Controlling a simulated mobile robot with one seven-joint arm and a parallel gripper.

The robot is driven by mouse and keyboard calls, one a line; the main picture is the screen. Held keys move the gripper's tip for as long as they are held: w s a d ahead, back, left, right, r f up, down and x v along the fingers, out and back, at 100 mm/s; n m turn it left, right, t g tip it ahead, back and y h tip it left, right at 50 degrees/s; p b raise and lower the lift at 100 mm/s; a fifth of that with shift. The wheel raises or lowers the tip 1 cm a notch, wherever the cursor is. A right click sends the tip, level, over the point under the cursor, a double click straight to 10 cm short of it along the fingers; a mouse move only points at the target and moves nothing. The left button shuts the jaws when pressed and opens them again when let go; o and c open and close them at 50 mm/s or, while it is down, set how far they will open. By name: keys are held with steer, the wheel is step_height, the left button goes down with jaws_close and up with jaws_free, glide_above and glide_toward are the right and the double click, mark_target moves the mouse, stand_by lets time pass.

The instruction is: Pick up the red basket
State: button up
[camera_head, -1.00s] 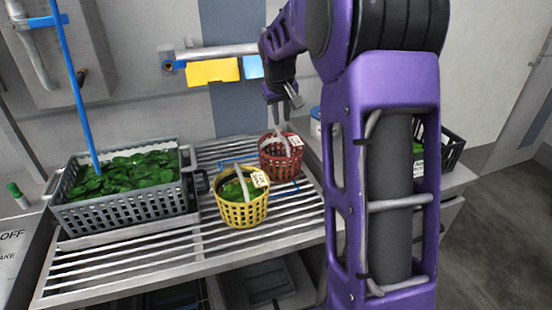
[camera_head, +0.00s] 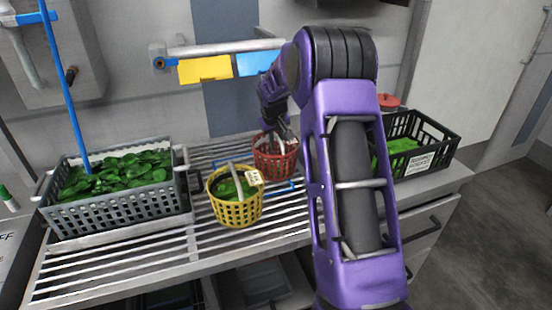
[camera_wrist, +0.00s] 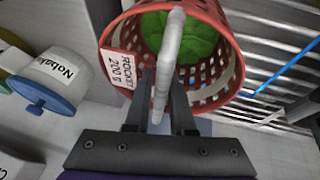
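The red basket (camera_head: 274,161) stands on the slatted rack, behind and right of the yellow basket. In the wrist view the red basket (camera_wrist: 226,58) shows its pale curved handle (camera_wrist: 170,52), green leaves inside and a white "ROCKET 200 g" tag. My gripper (camera_head: 282,138) is down at the top of the red basket. In the wrist view my gripper (camera_wrist: 162,95) has its two dark fingers apart, one on each side of the handle. The handle runs between them, and I see no clear grip on it.
A yellow basket (camera_head: 236,210) of greens stands close in front. A grey crate (camera_head: 118,212) of leaves is at left, a black crate (camera_head: 437,148) at right. A white tub with a blue lid (camera_wrist: 45,102) lies beside the red basket in the wrist view. A rail (camera_head: 215,48) crosses the wall.

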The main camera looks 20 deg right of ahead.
steer(key=shift+w+f, duration=0.1)
steer(key=shift+f, duration=0.1)
jaws_close()
steer(key=shift+r, duration=0.1)
stand_by(1.2)
